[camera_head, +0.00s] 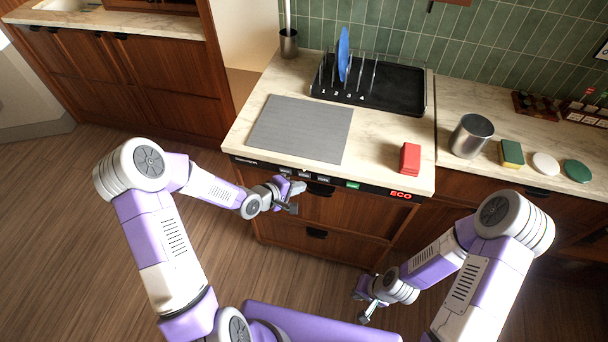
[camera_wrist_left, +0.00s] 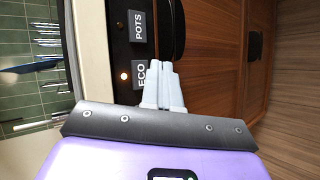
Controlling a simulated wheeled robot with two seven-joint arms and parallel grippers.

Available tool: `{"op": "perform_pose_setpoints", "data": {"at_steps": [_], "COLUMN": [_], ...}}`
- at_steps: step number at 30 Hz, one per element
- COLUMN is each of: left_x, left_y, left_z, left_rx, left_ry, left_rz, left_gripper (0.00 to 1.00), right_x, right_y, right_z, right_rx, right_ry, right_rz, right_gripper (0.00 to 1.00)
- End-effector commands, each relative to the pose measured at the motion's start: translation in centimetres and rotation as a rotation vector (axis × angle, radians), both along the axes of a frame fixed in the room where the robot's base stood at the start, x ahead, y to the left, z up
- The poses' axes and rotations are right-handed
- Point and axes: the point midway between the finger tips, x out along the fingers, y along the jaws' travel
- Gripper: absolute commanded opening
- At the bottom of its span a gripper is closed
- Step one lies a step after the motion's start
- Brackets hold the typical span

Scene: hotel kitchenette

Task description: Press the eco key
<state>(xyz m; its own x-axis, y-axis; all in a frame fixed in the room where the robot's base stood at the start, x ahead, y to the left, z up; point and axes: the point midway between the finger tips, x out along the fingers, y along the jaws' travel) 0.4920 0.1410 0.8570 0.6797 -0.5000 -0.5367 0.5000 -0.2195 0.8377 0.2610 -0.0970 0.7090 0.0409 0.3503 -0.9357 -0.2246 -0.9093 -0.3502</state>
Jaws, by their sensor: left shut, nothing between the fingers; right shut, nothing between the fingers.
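The eco key (camera_wrist_left: 141,75) is a dark key lettered ECO in the left wrist view, with a small lit orange lamp (camera_wrist_left: 124,76) beside it. It sits on the black control panel (camera_head: 260,163) along the counter's front edge. My left gripper (camera_head: 299,187) is shut and empty at the panel. In the left wrist view its fingertips (camera_wrist_left: 160,67) overlap the eco key's edge; I cannot tell whether they touch it. The display (camera_head: 401,195) shows ECO in red. My right gripper (camera_head: 363,306) is shut and empty, low, away from the panel.
The POTS key (camera_wrist_left: 138,27) is beside the eco key. A green key (camera_head: 353,185) lies farther right on the panel. A grey mat (camera_head: 300,130), a red block (camera_head: 410,158) and a dish rack (camera_head: 390,85) with a blue plate (camera_head: 344,52) are on the counter.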

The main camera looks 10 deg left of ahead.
Motion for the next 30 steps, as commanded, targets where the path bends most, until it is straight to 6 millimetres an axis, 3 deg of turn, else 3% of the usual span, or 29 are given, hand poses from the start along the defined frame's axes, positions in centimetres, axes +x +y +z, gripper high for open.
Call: {"op": "perform_pose_setpoints", "data": {"at_steps": [12, 30], "left_x": [-3.9, -4.1], "left_y": [0.1, 0.1], "left_z": [0.0, 0.0], "left_rx": [-0.001, 0.000], "left_ry": [0.001, 0.000], "left_rz": [0.001, 0.000], "left_gripper": [0.00, 0.00], "right_x": [0.0, 0.0], "right_y": [0.0, 0.0], "right_z": [0.2, 0.2], "right_rx": [0.000, 0.000], "right_ry": [0.000, 0.000], "right_rz": [0.000, 0.000], "right_gripper": [0.00, 0.00]}}
